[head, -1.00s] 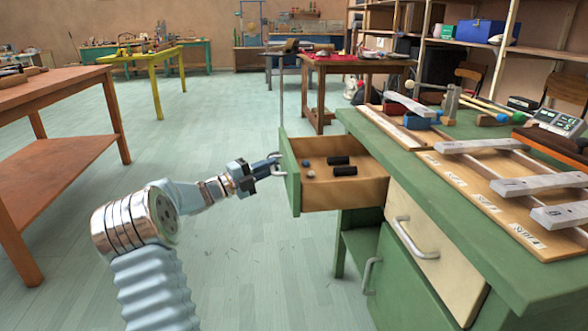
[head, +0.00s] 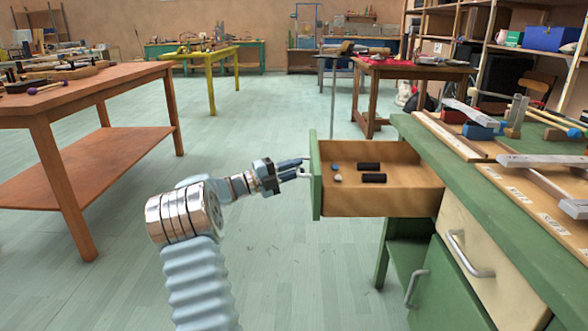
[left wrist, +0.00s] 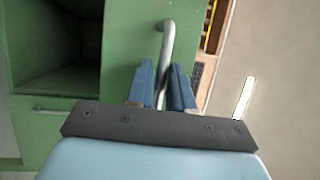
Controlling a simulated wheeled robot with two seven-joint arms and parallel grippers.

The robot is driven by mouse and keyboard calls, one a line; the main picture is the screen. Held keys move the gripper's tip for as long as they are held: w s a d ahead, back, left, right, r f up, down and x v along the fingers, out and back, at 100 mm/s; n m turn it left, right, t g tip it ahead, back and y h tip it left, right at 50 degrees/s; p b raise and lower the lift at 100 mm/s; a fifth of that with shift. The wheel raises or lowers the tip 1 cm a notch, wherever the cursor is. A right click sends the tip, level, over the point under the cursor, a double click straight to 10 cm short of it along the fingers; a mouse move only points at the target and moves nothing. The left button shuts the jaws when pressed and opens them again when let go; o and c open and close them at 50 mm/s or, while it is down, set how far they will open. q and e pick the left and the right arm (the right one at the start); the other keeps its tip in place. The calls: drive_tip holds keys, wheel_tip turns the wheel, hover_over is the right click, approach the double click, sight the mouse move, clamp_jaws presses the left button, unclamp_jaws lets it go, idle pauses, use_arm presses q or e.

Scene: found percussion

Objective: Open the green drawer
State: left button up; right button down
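The green drawer (head: 316,178) of the green workbench stands well out, with its wooden inside open to view. Its metal handle (head: 304,172) is on the green front, facing left. My left gripper (head: 290,170) is at this handle. In the left wrist view the handle (left wrist: 167,38) runs down between the two blue fingers (left wrist: 162,80), which are closed in around it. Two black cylinders, a small blue ball and a small pale piece lie in the drawer. My right gripper is in neither view.
A cream drawer (head: 468,245) and a green cabinet door (head: 440,290) are below the workbench top (head: 480,185), which bears metal bars on wooden frames. An orange-brown table (head: 95,100) stands at the left. The floor between is clear.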

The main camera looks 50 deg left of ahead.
use_arm(q)
drive_tip(key=shift+o, duration=1.1)
drive_tip(key=v, duration=1.4)
drive_tip(key=shift+w, duration=0.15)
